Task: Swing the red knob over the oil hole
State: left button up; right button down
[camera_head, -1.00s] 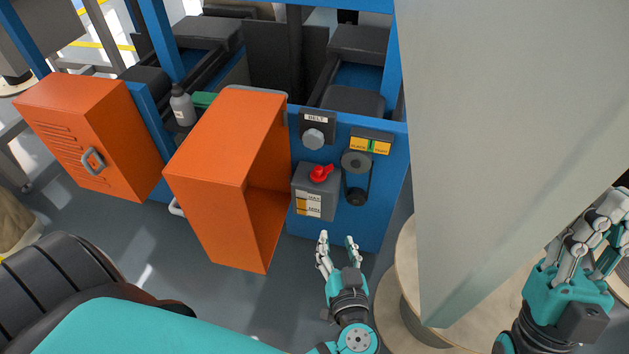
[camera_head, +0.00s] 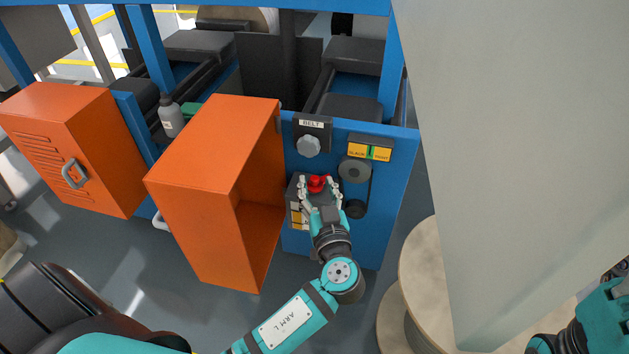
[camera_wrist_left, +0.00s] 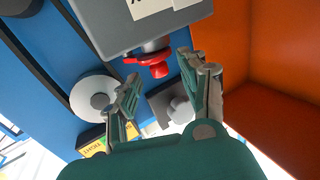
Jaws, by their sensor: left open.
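The red knob (camera_head: 316,183) sits on top of a small grey box (camera_head: 293,192) on the front of the blue machine panel. My left gripper (camera_head: 319,191) is open, with one finger on each side of the knob. In the left wrist view, the red knob (camera_wrist_left: 154,60) with its side lever shows between and beyond the open fingers (camera_wrist_left: 160,74). Contact cannot be told. The oil hole is not visible. The gripper hides part of the box front.
An open orange cabinet (camera_head: 200,150) stands just left of the box. A grey BELT knob (camera_head: 308,146) is above it, and black pulleys (camera_head: 355,170) are to the right. A grey bottle (camera_head: 171,117) stands behind the cabinet. A large pale panel (camera_head: 510,160) fills the right.

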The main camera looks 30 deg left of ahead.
aim_at(316, 183)
pick_arm(q)
jog(key=shift+x, duration=1.55)
grip_shut()
jog(key=shift+f, duration=0.1)
